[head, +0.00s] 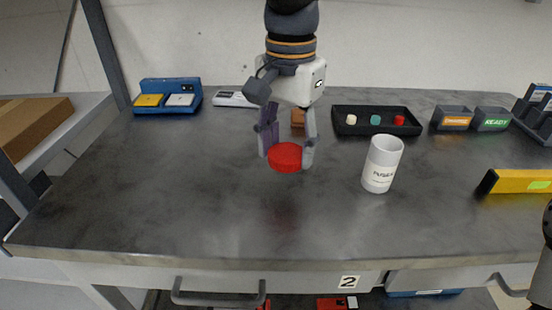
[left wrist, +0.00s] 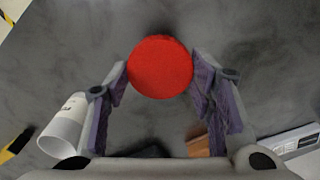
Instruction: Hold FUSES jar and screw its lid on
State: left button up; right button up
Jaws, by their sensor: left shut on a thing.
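The FUSES jar (head: 381,166) is a white cylinder with an open top and a printed label. It stands on the grey table, right of my left gripper. In the left wrist view the jar (left wrist: 64,126) shows at the left edge, partly cut off by the gripper. My left gripper (head: 287,155) is shut on the round red lid (head: 285,158), holding it by its sides above the table and apart from the jar. The lid (left wrist: 160,67) also shows between the fingertips in the left wrist view.
A black tray (head: 342,127) with small coloured pieces stands behind the jar. Labelled grey bins (head: 491,118) are at the back right, a yellow bar (head: 520,181) at the right. A brown block (head: 298,117) lies behind my left gripper. The table's front middle is clear.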

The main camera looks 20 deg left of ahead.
pick_arm(q)
jog(key=s+d+r, duration=0.5)
jog(key=d+r, duration=0.2)
jog(key=d, duration=0.3)
jog(key=shift+s+d, duration=0.15)
jog(key=shift+s, duration=0.05)
pick_arm(e)
jog(key=shift+w+r, duration=0.4)
